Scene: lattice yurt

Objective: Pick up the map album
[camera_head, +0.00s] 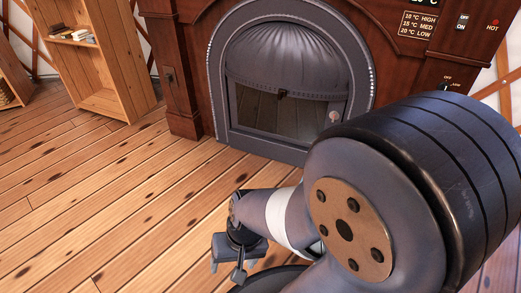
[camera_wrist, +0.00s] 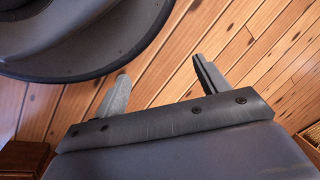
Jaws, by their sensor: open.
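I cannot make out a map album for certain in either view. Several small books (camera_head: 74,36) lie on a shelf at the upper left of the head view, and I cannot tell whether the album is among them. My gripper (camera_head: 228,268) is low over the plank floor at the bottom centre of the head view, far from those books. In the wrist view its two fingers (camera_wrist: 160,75) stand well apart, with only floorboards showing between them. It is open and empty.
A wooden bookcase (camera_head: 116,60) stands at the upper left, with part of another shelf (camera_head: 12,80) at the left edge. A dark wood fireplace heater (camera_head: 285,85) stands at the back centre. The plank floor (camera_head: 100,200) at the left is clear.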

